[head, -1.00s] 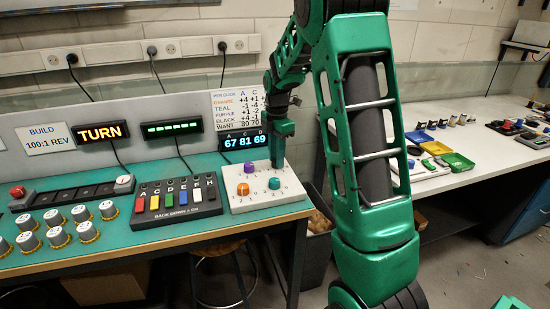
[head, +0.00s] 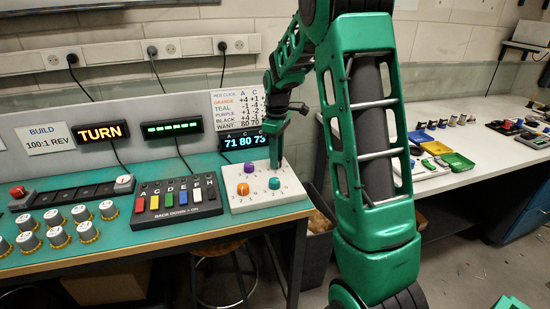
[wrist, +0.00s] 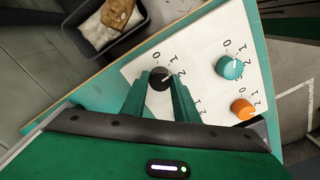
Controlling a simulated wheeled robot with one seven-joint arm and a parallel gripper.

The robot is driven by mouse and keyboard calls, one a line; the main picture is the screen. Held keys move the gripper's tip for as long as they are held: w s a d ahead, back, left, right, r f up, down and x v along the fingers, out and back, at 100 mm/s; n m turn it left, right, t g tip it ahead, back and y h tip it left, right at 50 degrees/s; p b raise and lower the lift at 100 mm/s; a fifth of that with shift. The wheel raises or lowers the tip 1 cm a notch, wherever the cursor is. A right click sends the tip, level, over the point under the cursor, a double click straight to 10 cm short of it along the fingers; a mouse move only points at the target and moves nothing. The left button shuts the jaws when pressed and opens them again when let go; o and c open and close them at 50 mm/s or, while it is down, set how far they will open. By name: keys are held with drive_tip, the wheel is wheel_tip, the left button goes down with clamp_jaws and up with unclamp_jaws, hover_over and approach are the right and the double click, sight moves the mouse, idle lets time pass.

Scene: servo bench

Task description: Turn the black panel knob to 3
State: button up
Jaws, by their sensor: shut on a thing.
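The black knob (wrist: 159,80) sits on the white panel (wrist: 140,68) in the wrist view, between the two green fingers of my gripper (wrist: 160,88). The fingers are shut on its sides. Numbers are printed around the knob; 0, 1 and 2 show on its far side, and the rest are covered by the fingers. A pale pointer mark on the knob faces the upper right, roughly toward the 1 or 2; I cannot tell exactly which. In the head view my gripper (head: 275,160) points down at the panel's back right and hides the black knob.
The teal knob (wrist: 229,67) and orange knob (wrist: 242,109) stand close beside my gripper; the purple knob (head: 249,168) is left of it. The display (head: 243,142) behind reads 71 80 73. A chart (head: 237,104) stands above it. A bin (wrist: 104,22) lies beyond the bench edge.

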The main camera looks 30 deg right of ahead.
drive_tip(key=m, duration=0.7)
drive_tip(key=shift+w+r, duration=0.15)
drive_tip(key=shift+w, duration=0.1)
drive_tip(key=m, duration=0.3)
drive_tip(key=shift+m, duration=2)
drive_tip(key=o, duration=1.1)
drive_tip(key=shift+s, duration=0.1)
drive_tip(key=shift+c, duration=0.2)
wheel_tip(320, 180, up, 10)
drive_tip(key=shift+r, duration=0.25)
